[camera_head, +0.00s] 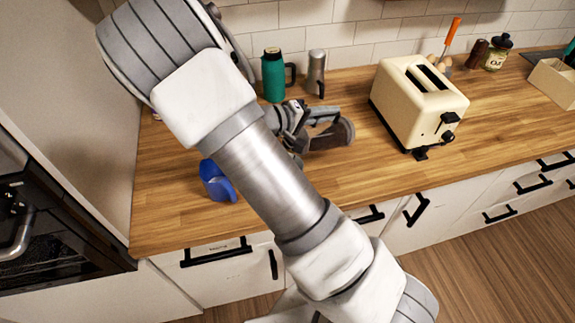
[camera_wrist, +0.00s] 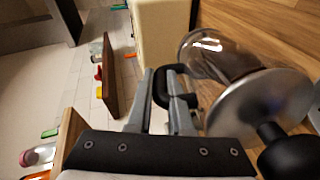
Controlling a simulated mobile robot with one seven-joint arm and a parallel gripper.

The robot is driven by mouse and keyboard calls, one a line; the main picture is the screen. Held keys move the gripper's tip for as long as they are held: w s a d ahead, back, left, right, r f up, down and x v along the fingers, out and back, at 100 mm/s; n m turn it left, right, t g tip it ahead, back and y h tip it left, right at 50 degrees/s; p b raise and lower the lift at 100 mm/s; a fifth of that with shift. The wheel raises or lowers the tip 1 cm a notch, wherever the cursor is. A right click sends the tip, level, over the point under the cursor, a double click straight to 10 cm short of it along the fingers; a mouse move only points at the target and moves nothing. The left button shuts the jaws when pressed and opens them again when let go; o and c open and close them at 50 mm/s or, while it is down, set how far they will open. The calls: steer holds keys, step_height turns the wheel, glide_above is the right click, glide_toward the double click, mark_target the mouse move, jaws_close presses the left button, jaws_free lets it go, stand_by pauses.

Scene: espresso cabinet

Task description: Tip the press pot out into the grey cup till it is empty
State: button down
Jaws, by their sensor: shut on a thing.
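My gripper (camera_head: 297,122) is shut on the black handle (camera_wrist: 163,88) of the press pot. The press pot (camera_head: 335,136) is held tilted well over, close above the counter, left of the toaster. In the wrist view its clear glass body (camera_wrist: 212,52) shows a dark brownish inside, with a round metal lid (camera_wrist: 255,105) and black knob (camera_wrist: 290,157). I cannot tell how much is in it, and no stream shows. I cannot make out the grey cup in either view; my arm covers part of the counter in the head view.
A blue cup (camera_head: 217,181) is near the front left counter edge. A teal jug (camera_head: 273,76) and a steel pot (camera_head: 315,68) stand behind my gripper by the wall. A cream toaster (camera_head: 415,100) is close on the right. Bare counter (camera_head: 340,180) lies in front.

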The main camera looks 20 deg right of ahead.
steer(key=shift+s+a+r+h+b, duration=0.15)
steer(key=shift+a+r+h+b, duration=0.1)
steer(key=shift+a, duration=0.2)
steer(key=shift+s+a+r+h+b, duration=0.15)
steer(key=shift+a+h+b, duration=0.1)
steer(key=shift+a, duration=0.2)
steer(key=shift+a+r, duration=0.1)
steer(key=shift+a, duration=0.15)
steer(key=shift+s+a+r+t+h+b, duration=0.2)
steer(key=shift+a+r+t+h+b, duration=0.2)
steer(key=shift+a+h+b, duration=0.4)
